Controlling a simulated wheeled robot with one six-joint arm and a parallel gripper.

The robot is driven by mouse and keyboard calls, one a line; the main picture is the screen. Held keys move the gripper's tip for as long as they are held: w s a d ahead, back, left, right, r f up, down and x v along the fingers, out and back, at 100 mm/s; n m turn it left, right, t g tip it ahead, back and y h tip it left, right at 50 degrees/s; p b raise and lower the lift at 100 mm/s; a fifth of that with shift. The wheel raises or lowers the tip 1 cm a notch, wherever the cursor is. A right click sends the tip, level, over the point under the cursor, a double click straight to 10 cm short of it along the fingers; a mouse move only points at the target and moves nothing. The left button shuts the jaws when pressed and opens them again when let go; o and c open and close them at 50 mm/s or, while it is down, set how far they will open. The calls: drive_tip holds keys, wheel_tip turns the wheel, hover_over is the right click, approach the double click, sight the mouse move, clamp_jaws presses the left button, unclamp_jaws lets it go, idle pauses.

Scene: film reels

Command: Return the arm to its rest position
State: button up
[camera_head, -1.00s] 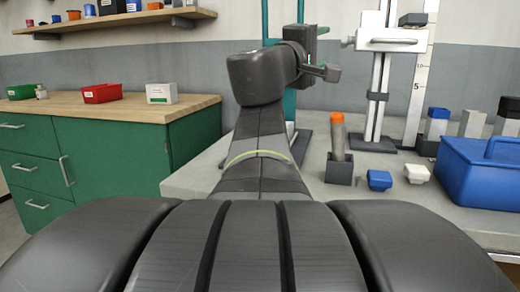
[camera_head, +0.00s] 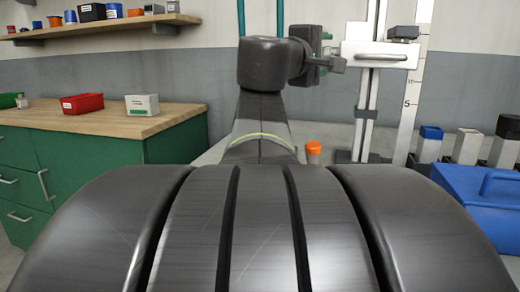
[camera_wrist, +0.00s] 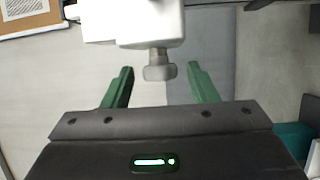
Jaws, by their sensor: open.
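My arm (camera_head: 262,110) rises in front of the body in the head view, with its wrist bent to the right. My gripper (camera_wrist: 160,69) shows in the wrist view with two green fingers apart and nothing held between them. A white block with a grey knob (camera_wrist: 158,66) appears beyond the fingers; whether it touches them cannot be told. In the head view the wrist end is just left of the white carriage (camera_head: 382,53) on the upright stand.
A blue box (camera_head: 480,200) is at the right, near several grey blocks. An orange-topped item (camera_head: 313,150) shows behind my body. A green cabinet (camera_head: 90,175) with a wooden top carries a red bin (camera_head: 82,103) and a white box (camera_head: 142,105). A wall shelf (camera_head: 105,27) is above.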

drive_tip(key=shift+r+n+g+y+p, duration=0.3)
drive_tip(key=shift+g+y+p, duration=0.3)
drive_tip(key=shift+p, duration=1.95)
drive_tip(key=shift+r+n+g+y+p, duration=0.25)
drive_tip(key=shift+g+y+p, duration=0.3)
drive_tip(key=shift+p, duration=2)
drive_tip(key=g+p, duration=0.1)
drive_tip(key=p, duration=0.3)
drive_tip(key=n+g+y+p, duration=0.1)
drive_tip(key=p, duration=0.4)
drive_tip(key=g+p, duration=0.1)
drive_tip(key=p, duration=0.4)
drive_tip(key=shift+w+r+g+y, duration=0.1)
drive_tip(key=shift+r+g+y, duration=0.15)
drive_tip(key=shift+g+y, duration=0.1)
drive_tip(key=p, duration=0.2)
drive_tip(key=shift+n+g+p, duration=0.25)
drive_tip(key=shift+g+p, duration=0.05)
drive_tip(key=shift+f+g+p, duration=0.25)
drive_tip(key=shift+g+p, duration=0.15)
drive_tip(key=shift+p, duration=0.35)
